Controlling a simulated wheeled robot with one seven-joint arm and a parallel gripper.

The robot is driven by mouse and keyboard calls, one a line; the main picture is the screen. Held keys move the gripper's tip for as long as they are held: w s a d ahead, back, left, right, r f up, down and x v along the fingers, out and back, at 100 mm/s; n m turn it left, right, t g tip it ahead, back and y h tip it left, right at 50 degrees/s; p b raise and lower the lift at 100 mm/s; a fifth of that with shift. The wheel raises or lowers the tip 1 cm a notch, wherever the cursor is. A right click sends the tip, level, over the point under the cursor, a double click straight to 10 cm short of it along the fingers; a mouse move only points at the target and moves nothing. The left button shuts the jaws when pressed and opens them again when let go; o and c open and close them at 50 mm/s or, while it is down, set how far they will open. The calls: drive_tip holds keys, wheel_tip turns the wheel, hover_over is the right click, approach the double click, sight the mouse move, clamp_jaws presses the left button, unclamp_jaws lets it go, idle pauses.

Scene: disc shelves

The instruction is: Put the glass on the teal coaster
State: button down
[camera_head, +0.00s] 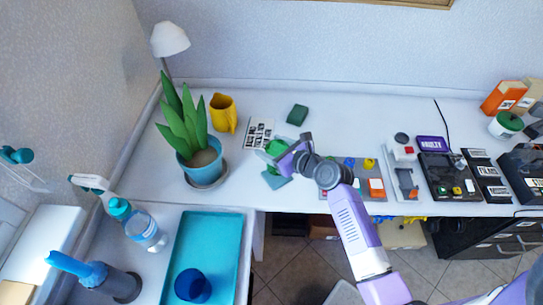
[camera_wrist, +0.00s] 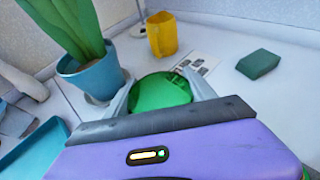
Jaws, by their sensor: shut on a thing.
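The green glass (camera_head: 275,148) is between the fingers of my gripper (camera_head: 283,157), above the white desk. In the wrist view, the rounded green glass (camera_wrist: 161,92) fills the space between the two pale fingers of my gripper (camera_wrist: 158,84), which is shut on it. The teal coaster (camera_head: 274,181) lies flat on the desk, just below the glass in the head view. Part of it is hidden by the glass and gripper. I cannot tell whether the glass touches the coaster. The coaster does not show clearly in the wrist view.
A potted plant (camera_head: 201,160) and a yellow mug (camera_head: 223,113) stand left of my gripper. A printed card (camera_head: 259,133) and a dark green block (camera_head: 297,114) lie behind it. Small items crowd the desk's right side.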

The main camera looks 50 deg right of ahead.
drive_tip(key=shift+f+b, duration=0.45)
drive_tip(key=shift+f, duration=1.55)
drive_tip(key=shift+f, duration=0.1)
drive_tip(key=shift+c, duration=1.6)
unclamp_jaws()
drive_tip(key=shift+f, duration=0.1)
drive_tip(key=shift+s+r, duration=0.15)
drive_tip(key=shift+r, duration=0.05)
drive_tip(key=v, duration=1.1)
drive_tip(key=shift+s, duration=0.35)
